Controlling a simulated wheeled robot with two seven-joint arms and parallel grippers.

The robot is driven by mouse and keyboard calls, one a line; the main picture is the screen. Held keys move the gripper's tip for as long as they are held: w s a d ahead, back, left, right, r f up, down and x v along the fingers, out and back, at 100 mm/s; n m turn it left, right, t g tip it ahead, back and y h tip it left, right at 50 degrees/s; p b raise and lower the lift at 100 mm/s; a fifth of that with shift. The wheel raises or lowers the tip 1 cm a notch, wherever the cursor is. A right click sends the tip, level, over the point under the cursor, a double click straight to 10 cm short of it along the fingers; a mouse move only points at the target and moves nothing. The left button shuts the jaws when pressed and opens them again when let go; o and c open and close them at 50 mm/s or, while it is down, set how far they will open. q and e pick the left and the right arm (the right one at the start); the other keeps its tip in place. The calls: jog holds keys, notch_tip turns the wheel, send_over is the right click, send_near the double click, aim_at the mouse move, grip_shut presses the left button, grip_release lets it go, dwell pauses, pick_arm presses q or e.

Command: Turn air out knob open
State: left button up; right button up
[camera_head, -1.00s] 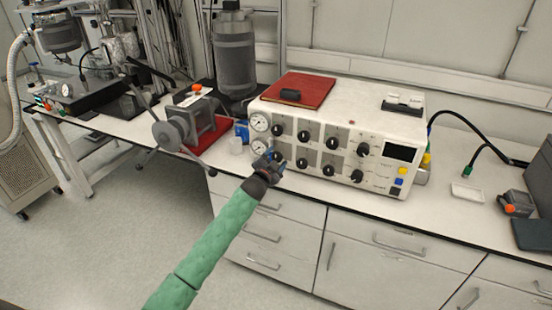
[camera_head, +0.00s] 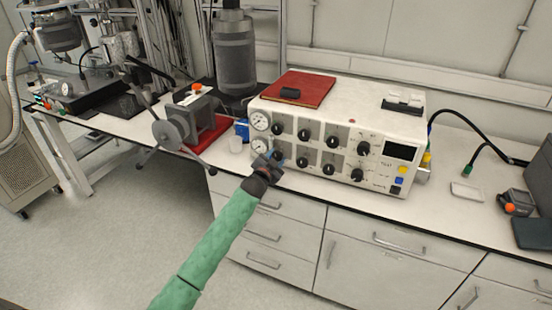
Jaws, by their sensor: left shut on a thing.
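A white control box (camera_head: 385,120) stands on the bench with two rows of black knobs and two round gauges (camera_head: 260,121) at its left end. My left gripper (camera_head: 275,157) is at the lower-left knob of the front panel, beside the lower gauge. The other lower-row knobs, such as the one (camera_head: 302,163) just to the right, are clear of the gripper. I cannot read the panel labels. My right gripper is not in view.
A red board (camera_head: 300,88) with a black object lies on top of the box. Black cables (camera_head: 470,118) run at the right. Drawers (camera_head: 390,262) are below.

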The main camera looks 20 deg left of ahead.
pick_arm(q)
jog(key=n, duration=0.3)
jog(key=shift+n, duration=1.3)
jog(key=n, duration=0.3)
jog(key=shift+d+n, duration=0.15)
jog(key=shift+n, duration=0.15)
jog(key=n, duration=0.2)
jog(key=shift+n, duration=0.4)
jog(key=n+p, duration=0.1)
jog(key=n, duration=0.3)
jog(key=shift+n, duration=0.3)
jog(key=shift+r+n, duration=0.1)
jog(key=shift+n, duration=0.7)
jog(key=shift+n+p, duration=0.4)
jog(key=shift+n, duration=1.4)
jog(key=o, duration=1)
jog(key=shift+c, duration=0.2)
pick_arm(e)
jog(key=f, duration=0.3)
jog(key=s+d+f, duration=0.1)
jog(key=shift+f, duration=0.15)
